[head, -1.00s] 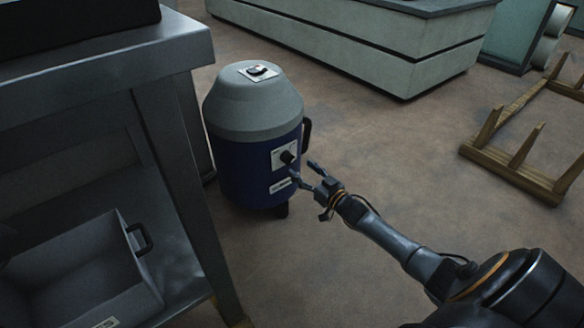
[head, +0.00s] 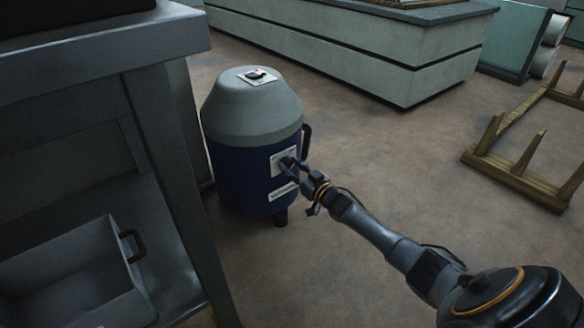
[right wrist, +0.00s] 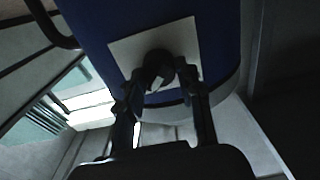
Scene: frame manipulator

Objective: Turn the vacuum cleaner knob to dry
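The vacuum cleaner (head: 238,170) stands upright on the floor left of centre in the head view, with a blue body and a grey domed top. Its dark round knob (right wrist: 158,66) sits on a white plate (right wrist: 128,50) on the blue front. My right gripper (head: 292,166) is at this plate, with its fingers on either side of the knob. In the right wrist view the fingertips close in on the knob from both sides and appear to touch it. The fingers partly hide the knob and plate in the head view. The plate's markings are unreadable. My left gripper is not in view.
A grey metal table (head: 150,58) stands close on the left, with an open grey bin (head: 75,285) on its lower shelf. A long pale counter (head: 385,50) is behind. An upturned wooden frame (head: 520,175) lies at right. The floor between is clear.

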